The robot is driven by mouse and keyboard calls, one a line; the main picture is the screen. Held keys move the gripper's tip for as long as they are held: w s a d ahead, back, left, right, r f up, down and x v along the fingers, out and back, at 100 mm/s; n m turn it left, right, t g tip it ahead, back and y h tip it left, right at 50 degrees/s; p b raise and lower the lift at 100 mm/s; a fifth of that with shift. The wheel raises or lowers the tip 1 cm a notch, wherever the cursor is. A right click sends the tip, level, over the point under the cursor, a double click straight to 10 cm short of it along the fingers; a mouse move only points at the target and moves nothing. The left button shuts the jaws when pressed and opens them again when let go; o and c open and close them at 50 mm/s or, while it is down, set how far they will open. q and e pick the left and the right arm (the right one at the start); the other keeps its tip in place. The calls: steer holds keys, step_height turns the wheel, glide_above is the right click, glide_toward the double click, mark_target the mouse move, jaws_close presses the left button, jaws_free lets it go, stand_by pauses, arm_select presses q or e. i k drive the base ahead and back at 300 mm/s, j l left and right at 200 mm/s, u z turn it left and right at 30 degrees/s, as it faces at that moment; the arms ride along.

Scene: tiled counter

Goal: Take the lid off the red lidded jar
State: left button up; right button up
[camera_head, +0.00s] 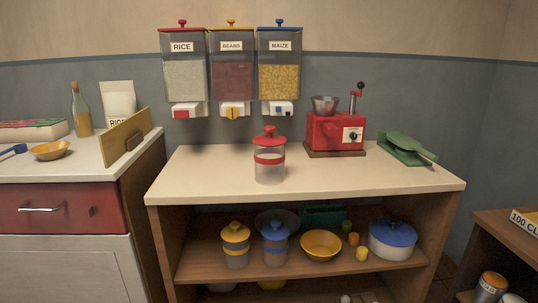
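The red lidded jar (269,167) stands upright on the cream counter top (350,182), a little left of its middle. Its body is clear with a red band. Its red lid (269,138), with a knob on top, sits on the jar. The jar appears empty, though its inside is hard to make out. Neither of my grippers shows in the head view.
Rice, beans and maize dispensers (232,68) hang on the wall behind the jar. A red grinder (336,130) and a green press (406,149) stand at the back right. Yellow (236,245) and blue (275,245) lidded jars are on the shelf below. Counter around the jar is clear.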

mark_target(269, 139)
steer(key=u, duration=0.3)
steer(key=i+l+u, duration=0.1)
steer(key=l+u, duration=0.4)
steer(key=u, duration=0.25)
steer(key=i+l+u, duration=0.1)
steer(key=l+u, duration=0.25)
steer(key=j, duration=0.1)
